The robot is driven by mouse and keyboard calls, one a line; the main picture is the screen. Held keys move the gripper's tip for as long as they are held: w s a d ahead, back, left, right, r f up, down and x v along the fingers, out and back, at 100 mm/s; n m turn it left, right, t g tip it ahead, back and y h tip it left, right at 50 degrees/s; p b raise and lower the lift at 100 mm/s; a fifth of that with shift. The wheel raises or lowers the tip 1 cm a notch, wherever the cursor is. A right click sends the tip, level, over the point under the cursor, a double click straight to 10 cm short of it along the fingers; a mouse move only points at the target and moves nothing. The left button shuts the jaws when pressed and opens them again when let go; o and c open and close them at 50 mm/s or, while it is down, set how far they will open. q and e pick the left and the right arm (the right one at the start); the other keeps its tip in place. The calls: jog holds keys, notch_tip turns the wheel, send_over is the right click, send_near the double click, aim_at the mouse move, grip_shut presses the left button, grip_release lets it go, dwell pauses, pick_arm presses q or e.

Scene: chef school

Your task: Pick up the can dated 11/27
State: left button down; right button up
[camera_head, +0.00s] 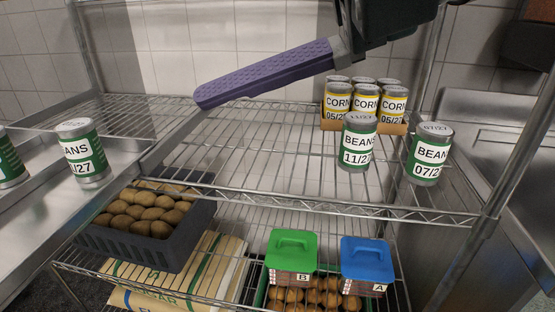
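The beans can labelled "BEANS 11/2…" (357,143), silver with a green and white label, stands upright on the wire shelf (250,150), right of centre. The end of its date is cut off at the can's curve. My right gripper (205,98) comes in from the top right; a long purple ridged finger shows, pointing left, above and left of this can and apart from it. Only one finger can be made out, so its opening is unclear. My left gripper is not in view.
A beans can marked 07/2… (428,155) stands to the right. Corn cans (365,98) in a carton stand behind. Two more cans (83,152) (9,160) are at left on a metal surface. Below are a potato crate (115,245), green (291,250) and blue (367,257) lidded containers. The shelf's middle is clear.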

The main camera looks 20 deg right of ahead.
aim_at(360, 134)
jog(key=w+d+f+h+b, duration=0.3)
jog(key=d+f+h+b, duration=0.55)
jog(key=f, duration=0.65)
jog(key=w+d+f+m+h+b, duration=0.1)
jog(key=d+f+m+h+b, duration=0.15)
jog(key=d, duration=0.55)
jog(key=w+d+f+m+h+b, duration=0.1)
jog(key=d+h, duration=0.2)
jog(key=d, duration=0.6)
jog(key=shift+t, duration=0.4)
jog(key=w, duration=0.3)
jog(key=w+p, duration=0.1)
jog(key=w, duration=0.2)
jog(key=shift+w+d+f, duration=0.1)
jog(key=shift+w+d, duration=0.1)
jog(key=shift+w+d+p, duration=0.2)
jog(key=shift+w+p, duration=0.05)
jog(key=shift+w, duration=0.95)
jog(key=shift+w+d+p, duration=0.15)
jog(key=shift+w+p, duration=0.05)
jog(key=shift+w, duration=1)
jog(key=shift+x, duration=0.75)
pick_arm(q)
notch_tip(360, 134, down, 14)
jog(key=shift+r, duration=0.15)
